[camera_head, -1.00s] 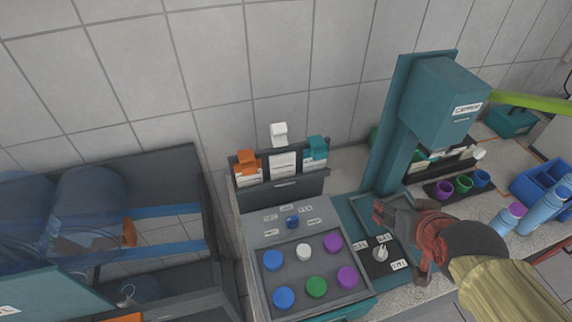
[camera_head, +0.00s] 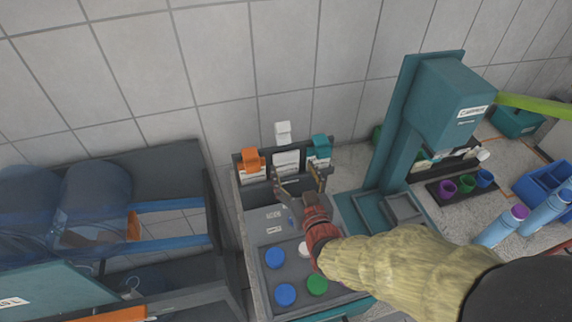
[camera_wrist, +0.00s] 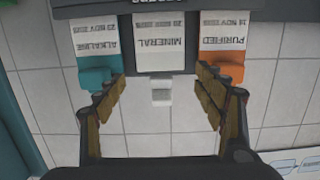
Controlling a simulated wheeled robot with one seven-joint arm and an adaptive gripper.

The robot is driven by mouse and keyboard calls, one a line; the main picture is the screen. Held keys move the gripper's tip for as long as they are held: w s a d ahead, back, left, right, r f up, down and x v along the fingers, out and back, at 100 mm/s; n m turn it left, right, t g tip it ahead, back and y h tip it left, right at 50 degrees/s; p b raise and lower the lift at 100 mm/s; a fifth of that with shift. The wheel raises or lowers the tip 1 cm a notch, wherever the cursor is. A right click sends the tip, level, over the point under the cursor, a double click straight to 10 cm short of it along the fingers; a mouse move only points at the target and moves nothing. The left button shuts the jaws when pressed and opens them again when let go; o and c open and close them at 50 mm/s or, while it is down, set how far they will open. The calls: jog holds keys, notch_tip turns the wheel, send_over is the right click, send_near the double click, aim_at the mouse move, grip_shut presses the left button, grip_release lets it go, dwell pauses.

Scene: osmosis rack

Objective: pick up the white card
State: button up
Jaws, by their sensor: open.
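The white card (camera_head: 286,160) stands in the middle slot of a dark holder, with a white tab (camera_head: 283,131) rising above it. In the wrist view the white card (camera_wrist: 160,30) reads "MINERAL" upside down, and its tab lies between my fingers. My gripper (camera_head: 300,176) is open in front of the holder in the head view. Its fingers also show in the wrist view (camera_wrist: 160,92), one on each side of the white tab, with nothing held between them.
An orange-tabbed card (camera_head: 251,163) stands left of the white one and a teal-tabbed card (camera_head: 320,150) right of it, both close to my fingers. A button panel (camera_head: 262,303) lies in front. A teal press-like stand (camera_head: 437,105) rises to the right. The tiled wall is behind.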

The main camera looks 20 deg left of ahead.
aim_at(287, 154)
jog(key=shift+r+x, duration=0.15)
jog(key=shift+x, duration=1.25)
jog(key=shift+r+x, duration=0.15)
jog(key=shift+x, duration=1.25)
jog(key=shift+c, duration=1.3)
jog(key=c, duration=0.4)
jog(key=shift+r, duration=0.1)
jog(key=shift+c, duration=0.2)
